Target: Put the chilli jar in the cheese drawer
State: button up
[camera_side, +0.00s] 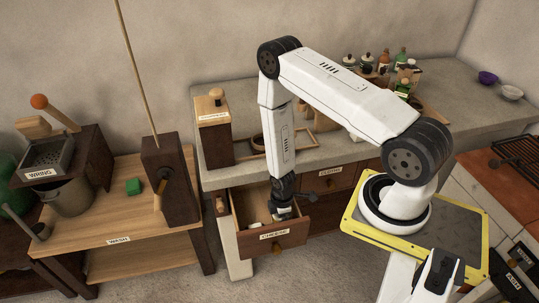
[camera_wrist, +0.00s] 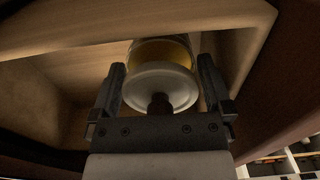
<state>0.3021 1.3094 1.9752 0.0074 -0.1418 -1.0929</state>
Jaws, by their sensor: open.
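The cheese drawer (camera_side: 297,236) is pulled open below the counter, with its label on the front. My gripper (camera_side: 281,212) points down into it. In the wrist view my gripper (camera_wrist: 161,66) is open, with one finger on each side of a jar (camera_wrist: 160,88). The jar has a pale round lid, a dark knob and amber contents. No label on it shows, so I cannot tell for sure that it is the chilli jar. In the side view my gripper largely hides it. Whether it rests on the drawer floor is hidden.
A small pale thing (camera_side: 256,224) lies in the drawer, left of my gripper. Several jars and bottles (camera_side: 384,62) stand at the back of the counter. A wooden frame (camera_side: 303,112) and a labelled box (camera_side: 213,112) are on the counter. The wash table (camera_side: 119,222) stands left.

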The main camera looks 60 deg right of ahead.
jog(key=shift+r, duration=0.15)
jog(key=shift+r, duration=6)
jog(key=shift+w+r, duration=0.1)
jog(key=shift+w+a+r, duration=0.1)
jog(key=shift+r, duration=0.2)
jog(key=a+r+m+t, duration=0.1)
jog(key=a+r+m, duration=0.3)
jog(key=r, duration=0.6)
jog(key=a+r+m+t, duration=0.1)
jog(key=a+r+m, duration=0.3)
jog(key=r, duration=0.7)
jog(key=shift+a+m+t, duration=0.25)
jog(key=shift+m+t, duration=0.05)
jog(key=shift+m, duration=0.2)
